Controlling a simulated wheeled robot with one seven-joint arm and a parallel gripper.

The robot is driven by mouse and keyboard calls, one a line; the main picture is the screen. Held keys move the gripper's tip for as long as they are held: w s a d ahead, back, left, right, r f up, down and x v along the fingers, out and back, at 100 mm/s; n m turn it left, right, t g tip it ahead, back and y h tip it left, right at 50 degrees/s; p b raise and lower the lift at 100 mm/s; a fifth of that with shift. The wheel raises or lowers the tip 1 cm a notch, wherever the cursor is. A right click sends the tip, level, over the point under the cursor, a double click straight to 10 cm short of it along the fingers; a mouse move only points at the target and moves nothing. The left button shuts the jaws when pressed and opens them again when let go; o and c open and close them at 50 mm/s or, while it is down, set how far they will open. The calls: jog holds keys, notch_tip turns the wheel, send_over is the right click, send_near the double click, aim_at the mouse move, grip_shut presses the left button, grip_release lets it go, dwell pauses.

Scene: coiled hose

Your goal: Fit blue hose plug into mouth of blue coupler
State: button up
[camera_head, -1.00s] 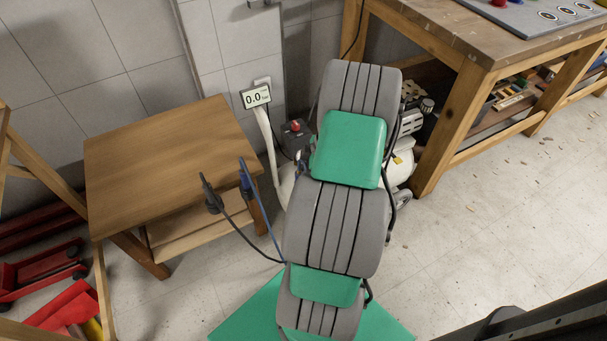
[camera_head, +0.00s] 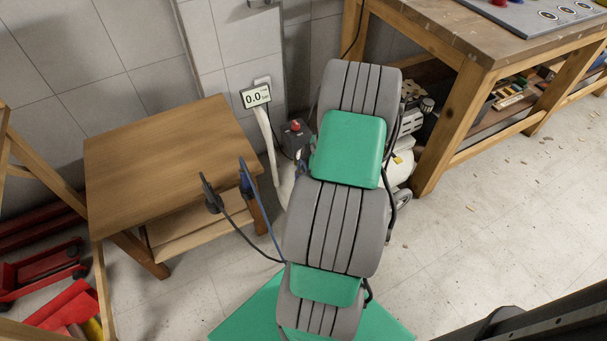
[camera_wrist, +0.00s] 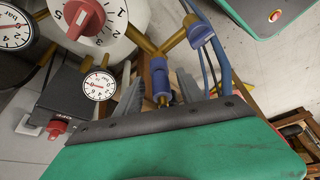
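In the wrist view my gripper (camera_wrist: 160,78) shows two grey fingers that stand apart. A blue fitting (camera_wrist: 158,72) on the brass manifold lies between them in the picture, with a brass part below it. I cannot tell whether the fingers touch it. A second blue coupler (camera_wrist: 200,34) angles off the manifold's right branch. Blue hose (camera_wrist: 209,62) runs just right of the fingers. In the head view a blue hose end (camera_head: 246,182) and a dark hose end (camera_head: 211,198) show at the small table's right edge. My arm hides my gripper there.
Gauges (camera_wrist: 100,86), a red dial (camera_wrist: 84,15) and a dark box with a red knob (camera_wrist: 56,128) crowd the left of the wrist view. A wooden table (camera_head: 165,150) stands left and a heavy workbench (camera_head: 440,35) right.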

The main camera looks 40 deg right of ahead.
jog(key=v, duration=0.7)
jog(key=shift+r+p, duration=0.35)
jog(key=shift+p, duration=0.1)
jog(key=shift+s+d, duration=0.1)
